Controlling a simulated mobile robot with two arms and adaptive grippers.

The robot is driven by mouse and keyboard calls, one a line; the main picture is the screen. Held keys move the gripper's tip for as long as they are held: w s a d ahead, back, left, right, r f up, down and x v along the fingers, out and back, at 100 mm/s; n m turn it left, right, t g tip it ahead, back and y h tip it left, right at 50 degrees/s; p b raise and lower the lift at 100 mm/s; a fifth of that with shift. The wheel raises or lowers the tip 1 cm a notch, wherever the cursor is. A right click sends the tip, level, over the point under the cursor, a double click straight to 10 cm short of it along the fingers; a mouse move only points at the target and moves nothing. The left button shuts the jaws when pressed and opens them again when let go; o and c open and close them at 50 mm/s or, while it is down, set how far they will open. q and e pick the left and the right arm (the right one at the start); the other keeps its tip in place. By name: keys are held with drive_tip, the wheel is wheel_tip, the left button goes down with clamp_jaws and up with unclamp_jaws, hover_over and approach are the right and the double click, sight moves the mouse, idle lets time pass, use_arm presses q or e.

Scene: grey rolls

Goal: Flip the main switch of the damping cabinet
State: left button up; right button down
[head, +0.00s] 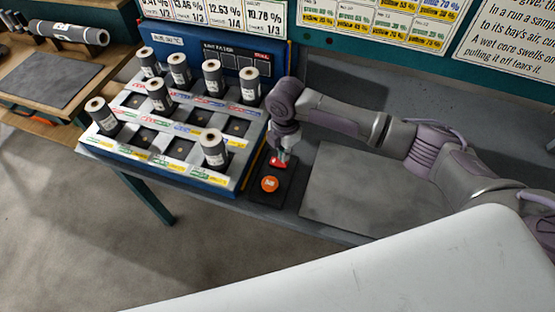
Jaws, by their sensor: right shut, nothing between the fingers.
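The blue cabinet (241,180) stands on the bench at the left of centre, with grey rolls in some of its slots. A narrow black panel (266,203) lies beside its right side. The panel carries a round orange knob (270,184) near its front and a small red part (277,162) behind it. I cannot tell which of these is the main switch, or its position. My right gripper (283,157) points down at the red part, shut and empty. It partly hides the red part, and contact cannot be told. My left gripper is not in view.
Grey rolls (212,77) stand upright or slightly tilted in the cabinet. A flat grey mat (350,190) lies right of the panel, under my arm. Another bench (15,103) with a dark mat and a long roll (70,32) is at the left. Charts hang behind.

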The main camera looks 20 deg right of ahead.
drive_tip(key=shift+f+b, duration=0.6)
drive_tip(key=shift+f, duration=0.7)
idle(0.4)
drive_tip(key=shift+s+r, duration=0.1)
drive_tip(key=shift+r, duration=0.05)
wheel_tip(320, 180, up, 7)
drive_tip(key=p, duration=0.7)
drive_tip(key=shift+p, duration=0.35)
